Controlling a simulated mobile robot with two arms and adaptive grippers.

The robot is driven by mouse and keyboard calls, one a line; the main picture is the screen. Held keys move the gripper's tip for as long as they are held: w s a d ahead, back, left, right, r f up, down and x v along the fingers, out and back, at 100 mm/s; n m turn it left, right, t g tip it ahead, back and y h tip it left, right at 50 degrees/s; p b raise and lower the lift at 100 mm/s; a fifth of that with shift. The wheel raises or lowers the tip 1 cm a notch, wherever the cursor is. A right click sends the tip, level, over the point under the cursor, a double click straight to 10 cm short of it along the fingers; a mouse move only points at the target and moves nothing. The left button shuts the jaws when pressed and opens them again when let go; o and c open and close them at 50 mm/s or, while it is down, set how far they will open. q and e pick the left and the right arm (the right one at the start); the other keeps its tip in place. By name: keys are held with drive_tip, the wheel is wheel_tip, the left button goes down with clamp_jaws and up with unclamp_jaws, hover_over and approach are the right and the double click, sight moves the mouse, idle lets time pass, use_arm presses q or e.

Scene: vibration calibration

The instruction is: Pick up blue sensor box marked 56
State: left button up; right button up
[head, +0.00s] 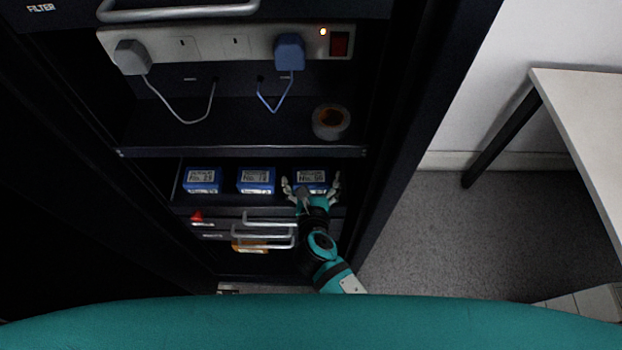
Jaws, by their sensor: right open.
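Three blue boxes with pale labels stand in a row on a low shelf in the dark cabinet. The right-hand box (311,175) has a label that seems to end in 56, but the print is too small to be sure. My right gripper (312,184) is open in front of this box, with a finger at each side of it. I cannot tell whether the fingers touch it. The gripper hides the lower front of the box. My left gripper is not in view.
The other blue boxes, the middle one (256,180) and the left one (202,180), stand to the left. Drawer handles (268,221) stick out below. A tape roll (331,122) lies on the shelf above, under a power strip (210,43). A table (585,115) stands right; floor between is clear.

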drive_tip(key=shift+w+a+f, duration=0.1)
drive_tip(key=shift+w+f, duration=0.1)
drive_tip(key=shift+w, duration=0.35)
drive_tip(key=shift+r, duration=0.1)
drive_tip(key=c, duration=1)
